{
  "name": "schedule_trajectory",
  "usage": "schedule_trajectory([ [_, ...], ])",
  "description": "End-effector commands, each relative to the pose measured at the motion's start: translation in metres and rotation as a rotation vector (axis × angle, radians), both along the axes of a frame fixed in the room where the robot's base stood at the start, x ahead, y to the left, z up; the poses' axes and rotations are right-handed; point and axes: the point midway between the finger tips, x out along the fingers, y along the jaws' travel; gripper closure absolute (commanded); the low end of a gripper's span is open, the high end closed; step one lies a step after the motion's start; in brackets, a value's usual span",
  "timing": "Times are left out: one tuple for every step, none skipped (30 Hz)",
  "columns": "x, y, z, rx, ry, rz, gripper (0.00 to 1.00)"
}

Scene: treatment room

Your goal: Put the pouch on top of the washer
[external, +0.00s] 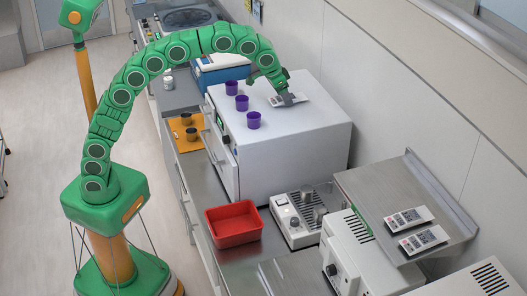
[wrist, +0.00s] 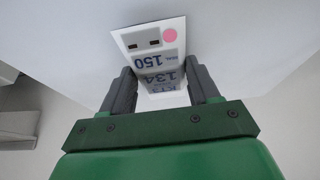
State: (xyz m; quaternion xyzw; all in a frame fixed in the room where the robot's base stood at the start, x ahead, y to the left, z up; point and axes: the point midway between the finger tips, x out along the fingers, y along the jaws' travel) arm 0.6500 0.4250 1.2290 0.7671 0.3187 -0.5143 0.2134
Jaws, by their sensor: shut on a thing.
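The pouch (external: 296,99) is a flat white packet with printing; in the wrist view the pouch (wrist: 152,42) shows a pink dot and dark numbers. My gripper (external: 287,99) is shut on it, with one finger (wrist: 122,88) on each side. The big white box-shaped machine (external: 310,135), which looks like the washer, stands on the counter. The pouch is over the back part of its top, low down; I cannot tell whether it touches the surface.
Three purple cups (external: 242,103) stand in a row along the top's left side. Two similar packets (external: 410,218) lie on a metal shelf (external: 375,190) at right. A red tray (external: 234,223) and a knobbed device (external: 300,215) are in front. The top's front right is clear.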

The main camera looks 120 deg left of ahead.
Motion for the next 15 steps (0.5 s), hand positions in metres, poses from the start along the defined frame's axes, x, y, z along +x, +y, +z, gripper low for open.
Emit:
schedule_trajectory([
  [-0.0003,0.0,-0.0023,0.0,0.0,0.0,0.69],
  [-0.0001,-0.0001,-0.0029,0.001,-0.001,0.0,0.69],
  [0.0001,0.0,-0.003,0.001,-0.001,0.0,0.69],
  [0.0003,0.0,-0.0028,0.001,-0.001,0.0,0.69],
  [0.0003,0.0,-0.0027,0.001,-0.003,0.0,0.69],
  [0.0003,0.0,-0.0026,0.001,-0.003,0.0,0.69],
  [0.0003,0.0,-0.0027,0.001,-0.003,0.0,0.69],
  [0.0004,0.0001,-0.0026,0.001,-0.003,0.0,0.69],
  [0.0003,0.0001,-0.0028,0.001,-0.003,0.0,0.69],
  [0.0004,0.0,-0.0031,0.001,-0.003,0.0,0.69],
  [0.0004,0.0,-0.0036,0.001,-0.003,0.0,0.69],
  [0.0004,-0.0001,-0.0045,0.001,-0.003,0.0,0.69],
  [0.0005,0.0,-0.005,0.001,-0.003,0.0,0.69],
  [0.0005,0.0001,-0.0057,0.001,-0.003,0.0,0.69],
  [0.0006,0.0002,-0.0053,0.002,-0.003,0.0,0.33],
])
